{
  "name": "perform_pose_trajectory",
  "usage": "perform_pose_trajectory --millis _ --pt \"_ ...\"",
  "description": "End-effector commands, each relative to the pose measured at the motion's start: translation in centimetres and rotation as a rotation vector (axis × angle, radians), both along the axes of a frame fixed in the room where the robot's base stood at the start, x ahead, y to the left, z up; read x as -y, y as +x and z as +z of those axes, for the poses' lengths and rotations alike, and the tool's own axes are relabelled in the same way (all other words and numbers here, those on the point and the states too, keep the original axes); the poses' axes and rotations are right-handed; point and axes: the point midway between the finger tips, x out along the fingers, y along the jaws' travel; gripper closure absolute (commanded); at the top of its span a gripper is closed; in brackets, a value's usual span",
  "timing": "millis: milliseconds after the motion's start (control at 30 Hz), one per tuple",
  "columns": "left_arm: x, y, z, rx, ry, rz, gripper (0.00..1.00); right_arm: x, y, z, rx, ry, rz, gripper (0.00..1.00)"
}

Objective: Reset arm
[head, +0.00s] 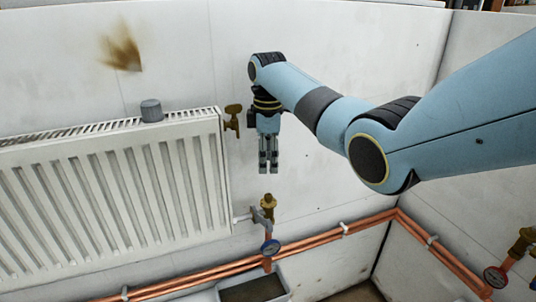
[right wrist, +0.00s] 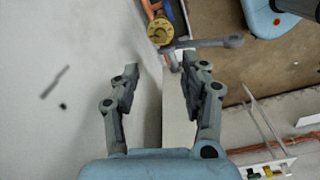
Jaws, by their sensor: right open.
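My right arm comes in from the right in the head view. Its gripper (head: 268,168) hangs fingers down in front of the white wall, to the right of the radiator (head: 110,190). In the right wrist view the two fingers of this gripper (right wrist: 162,85) stand apart with nothing between them. A brass valve (head: 268,205) stands below the fingertips, apart from them. In the right wrist view a round brass part (right wrist: 160,30) and a grey lever (right wrist: 208,42) show beyond the fingers. My left gripper is in neither view.
A brass fitting (head: 232,118) sticks out at the radiator's upper right corner. A grey cylinder (head: 151,110) stands on the radiator's top. Copper pipes (head: 320,235) run low along the wall.

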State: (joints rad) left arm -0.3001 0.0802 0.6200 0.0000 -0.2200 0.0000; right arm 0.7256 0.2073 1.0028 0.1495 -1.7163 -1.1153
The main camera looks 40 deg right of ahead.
Motion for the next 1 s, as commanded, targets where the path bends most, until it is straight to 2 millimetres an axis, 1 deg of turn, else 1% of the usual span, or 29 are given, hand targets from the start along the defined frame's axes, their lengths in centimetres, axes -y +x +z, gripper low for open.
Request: perform_pose_trajectory --millis 100,233,667,767,867,967,1000 --pt "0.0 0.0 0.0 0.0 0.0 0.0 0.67 0.0 0.0 0.9 0.001 -0.001 0.0 0.55" --pt "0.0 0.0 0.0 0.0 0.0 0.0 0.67 0.0 0.0 1.1 0.0 0.0 0.0 0.55" --pt "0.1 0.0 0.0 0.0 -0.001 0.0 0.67 0.0 -0.1 1.1 0.0 0.0 -0.001 0.55" --pt "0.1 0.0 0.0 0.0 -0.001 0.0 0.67 -0.2 -0.6 0.4 0.002 -0.004 -0.014 0.55" --pt "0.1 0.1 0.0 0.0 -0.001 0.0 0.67 -0.6 -2.3 -1.4 0.016 -0.018 -0.062 0.55" --pt "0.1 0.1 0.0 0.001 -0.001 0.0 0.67 -1.6 -6.1 -4.3 0.052 -0.04 -0.161 0.55" --pt "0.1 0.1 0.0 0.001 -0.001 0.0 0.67 -2.1 -8.0 -5.3 0.071 -0.046 -0.21 0.55"
